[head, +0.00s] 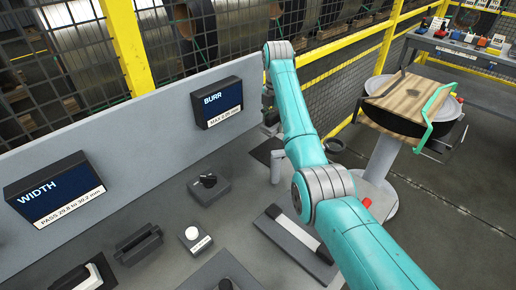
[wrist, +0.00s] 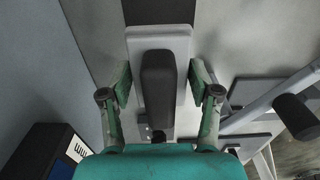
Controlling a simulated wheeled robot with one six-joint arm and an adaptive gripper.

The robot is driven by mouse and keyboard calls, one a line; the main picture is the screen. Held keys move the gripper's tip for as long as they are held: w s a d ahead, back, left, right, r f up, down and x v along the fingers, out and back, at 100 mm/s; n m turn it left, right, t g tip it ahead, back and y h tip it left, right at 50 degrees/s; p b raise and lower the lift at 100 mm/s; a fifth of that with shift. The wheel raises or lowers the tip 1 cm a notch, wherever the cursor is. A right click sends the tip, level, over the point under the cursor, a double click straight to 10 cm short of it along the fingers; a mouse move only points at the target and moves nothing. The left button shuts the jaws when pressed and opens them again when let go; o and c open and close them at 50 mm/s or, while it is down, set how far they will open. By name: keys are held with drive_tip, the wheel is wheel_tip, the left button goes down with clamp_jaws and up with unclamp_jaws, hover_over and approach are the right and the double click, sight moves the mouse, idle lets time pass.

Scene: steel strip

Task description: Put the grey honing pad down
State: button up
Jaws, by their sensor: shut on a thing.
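In the wrist view my gripper (wrist: 161,86) has its two green-padded fingers on either side of a light grey, plate-like piece, which I take for the grey honing pad (wrist: 181,45). A long dark block (wrist: 158,82) lies along its middle, between the fingers. The finger pads look to be at the piece's side edges. I cannot tell whether it touches the surface below. In the head view my teal arm reaches over the bench to its back right. My fingers and the pad are not clear there, being largely hidden by the arm.
The grey bench (head: 150,190) carries a BURR display (head: 222,102), a WIDTH display (head: 55,188), a black knob unit (head: 208,187), a white button (head: 193,235) and a long grey-black bar (head: 296,245). A round stand with a wooden top (head: 405,100) is to the right.

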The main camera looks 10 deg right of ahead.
drive_tip(key=f, duration=0.4)
drive_tip(key=shift+a+f, duration=0.2)
drive_tip(key=shift+f, duration=0.1)
drive_tip(key=shift+d+f, duration=0.15)
drive_tip(key=shift+f, duration=2.35)
drive_tip(key=o, duration=1.2)
drive_tip(key=shift+f, duration=0.1)
